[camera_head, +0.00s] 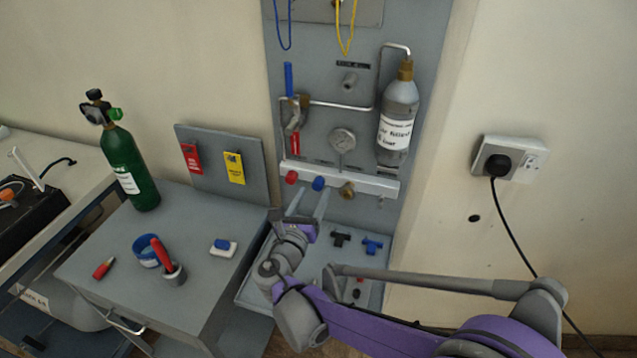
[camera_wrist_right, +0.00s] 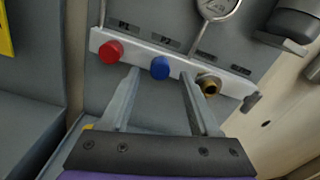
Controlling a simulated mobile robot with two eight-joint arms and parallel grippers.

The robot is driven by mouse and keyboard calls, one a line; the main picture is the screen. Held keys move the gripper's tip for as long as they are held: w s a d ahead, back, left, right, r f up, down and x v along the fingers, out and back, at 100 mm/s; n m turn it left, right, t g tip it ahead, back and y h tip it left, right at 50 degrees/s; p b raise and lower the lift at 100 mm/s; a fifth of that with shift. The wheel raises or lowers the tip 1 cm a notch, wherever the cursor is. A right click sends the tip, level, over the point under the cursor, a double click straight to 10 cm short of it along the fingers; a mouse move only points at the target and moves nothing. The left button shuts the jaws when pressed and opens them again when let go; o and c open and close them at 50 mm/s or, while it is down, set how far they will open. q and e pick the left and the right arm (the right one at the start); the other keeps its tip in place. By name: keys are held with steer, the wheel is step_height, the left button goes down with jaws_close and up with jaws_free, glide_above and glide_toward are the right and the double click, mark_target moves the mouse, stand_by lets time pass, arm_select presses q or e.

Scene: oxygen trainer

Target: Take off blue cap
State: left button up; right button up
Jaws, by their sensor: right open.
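The blue cap (camera_head: 318,183) sits on the white manifold bar (camera_head: 368,182) of the grey panel, between a red cap (camera_head: 291,177) and a bare brass fitting (camera_head: 347,190). In the right wrist view the blue cap (camera_wrist_right: 160,68) lies ahead of and between the two fingers. My right gripper (camera_head: 308,204) is open and empty, just below the bar. It also shows in the wrist view (camera_wrist_right: 158,90), its fingers apart on either side of the blue cap and not visibly touching it. My left gripper is not in view.
A gauge (camera_head: 342,140) and a grey bottle (camera_head: 398,115) are mounted above the bar. Black and blue fittings (camera_head: 372,245) lie on the lower tray (camera_head: 312,262). A table (camera_head: 195,235) at left holds a green cylinder (camera_head: 130,165) and small items. A wall socket (camera_head: 508,158) is at right.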

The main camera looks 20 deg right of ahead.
steer(key=m, duration=0.3)
steer(key=shift+m, duration=0.5)
steer(key=shift+m+p, duration=0.4)
steer(key=shift+m, duration=0.9)
steer(key=shift+m, duration=0.6)
steer(key=shift+w+d, duration=0.1)
